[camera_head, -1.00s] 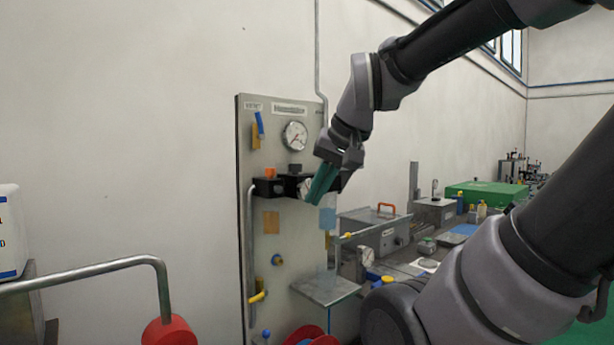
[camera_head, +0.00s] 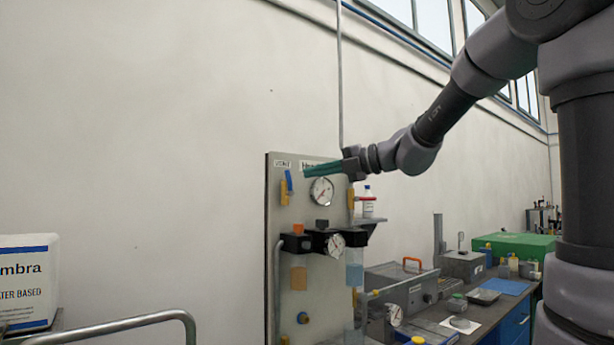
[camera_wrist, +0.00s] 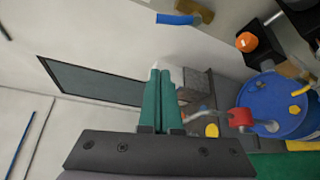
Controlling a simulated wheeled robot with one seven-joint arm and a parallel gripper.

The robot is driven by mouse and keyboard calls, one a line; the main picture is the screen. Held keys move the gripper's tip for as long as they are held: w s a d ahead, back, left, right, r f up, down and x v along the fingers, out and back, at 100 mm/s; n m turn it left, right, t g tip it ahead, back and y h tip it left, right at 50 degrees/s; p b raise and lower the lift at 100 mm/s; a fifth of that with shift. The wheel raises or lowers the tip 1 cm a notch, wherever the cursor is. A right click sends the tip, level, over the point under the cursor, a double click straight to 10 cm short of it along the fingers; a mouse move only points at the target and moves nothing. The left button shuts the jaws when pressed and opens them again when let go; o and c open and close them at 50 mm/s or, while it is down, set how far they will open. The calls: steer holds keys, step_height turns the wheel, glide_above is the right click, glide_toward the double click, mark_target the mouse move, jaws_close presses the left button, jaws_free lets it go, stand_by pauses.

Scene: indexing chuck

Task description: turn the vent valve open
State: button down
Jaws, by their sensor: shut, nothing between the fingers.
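The vent valve has a blue lever (camera_head: 288,181) on a brass body, under a small label at the upper left of the grey panel (camera_head: 274,225). The lever stands nearly upright, slightly tilted. My gripper (camera_head: 306,171) has green fingers, closed together and empty. In the head view its tips point left, just right of the lever and about level with its top; the gap in depth cannot be told. In the wrist view the blue lever (camera_wrist: 175,19) lies above and slightly right of the fingertips (camera_wrist: 160,74), apart from them, with the brass body beside it.
A pressure gauge (camera_head: 321,191) sits just below my fingers. Below it are a black filter unit (camera_head: 297,243) with an orange knob and a second gauge (camera_head: 335,244). A bottle (camera_head: 368,205) stands on a shelf to the right. The wall left of the panel is bare.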

mark_target(287, 173)
steer(key=w+a, duration=0.6)
steer(key=shift+w+a+f, duration=0.2)
steer(key=shift+a+f, duration=0.1)
steer(key=shift+a, duration=0.05)
steer(key=shift+w+d+r, duration=0.2)
steer(key=shift+w+d, duration=0.1)
steer(key=shift+w, duration=0.1)
steer(key=m, duration=0.1)
steer(key=d+m+y, duration=0.1)
steer(key=w+m+y, duration=0.1)
steer(key=shift+d+r+t, duration=0.25)
steer(key=shift+t, duration=0.05)
steer(key=shift+s+a, duration=0.1)
